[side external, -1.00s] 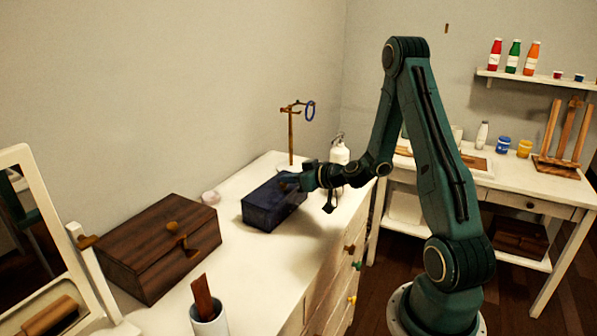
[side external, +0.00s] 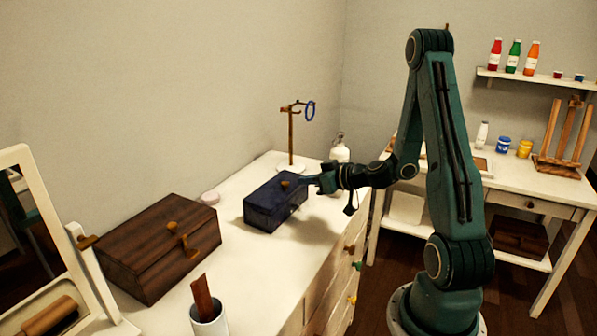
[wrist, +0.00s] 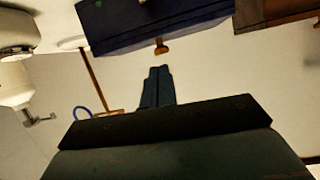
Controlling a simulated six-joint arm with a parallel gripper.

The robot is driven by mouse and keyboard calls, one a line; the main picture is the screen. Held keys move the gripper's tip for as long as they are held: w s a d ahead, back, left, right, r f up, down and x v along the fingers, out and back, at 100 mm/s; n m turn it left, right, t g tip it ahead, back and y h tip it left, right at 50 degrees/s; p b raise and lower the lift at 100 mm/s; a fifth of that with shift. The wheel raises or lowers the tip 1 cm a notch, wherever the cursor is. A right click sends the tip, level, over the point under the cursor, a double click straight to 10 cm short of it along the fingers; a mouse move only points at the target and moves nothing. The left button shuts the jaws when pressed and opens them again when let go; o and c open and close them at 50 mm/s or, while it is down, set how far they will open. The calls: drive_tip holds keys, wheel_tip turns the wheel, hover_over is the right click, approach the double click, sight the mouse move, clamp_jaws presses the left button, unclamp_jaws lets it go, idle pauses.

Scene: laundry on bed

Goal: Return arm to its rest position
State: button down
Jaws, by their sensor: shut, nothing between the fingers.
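My gripper (side external: 307,180) is at the end of my arm, above the white dresser top, close to the right end of the dark blue box (side external: 268,207). Its fingers are together and hold nothing. In the wrist view my gripper (wrist: 159,70) shows as two dark fingers side by side, pointing toward the blue box (wrist: 160,25) and its brass clasp. A small gap shows there between the fingertips and the clasp. The blue box is closed, with a brass knob on its lid.
A brass stand (side external: 290,140) with a blue ring and a white bottle (side external: 340,150) stand behind the blue box. A closed brown wooden box (side external: 150,250), a mirror (side external: 40,235) and a white cup (side external: 209,322) are on the left. A side table (side external: 520,185) stands at right.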

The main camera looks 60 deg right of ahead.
drive_tip(key=shift+s+r, duration=0.65)
drive_tip(key=shift+s, duration=0.1)
drive_tip(key=shift+a, duration=0.1)
drive_tip(key=s+a+r+n+g+y, duration=0.1)
drive_tip(key=a+r+n+g+y, duration=0.15)
drive_tip(key=a, duration=0.65)
drive_tip(key=s+a+r+n+g+y, duration=0.1)
drive_tip(key=a+r+n+g+y, duration=0.15)
drive_tip(key=a, duration=0.65)
drive_tip(key=s+a+r+m+g+h, duration=0.1)
drive_tip(key=s+r, duration=0.3)
drive_tip(key=s, duration=0.4)
drive_tip(key=s+a+r+m+g+h, duration=0.2)
drive_tip(key=s+a+r, duration=0.1)
drive_tip(key=s, duration=0.5)
drive_tip(key=shift+r+h, duration=0.4)
drive_tip(key=shift+r, duration=0.45)
drive_tip(key=shift+w, duration=0.1)
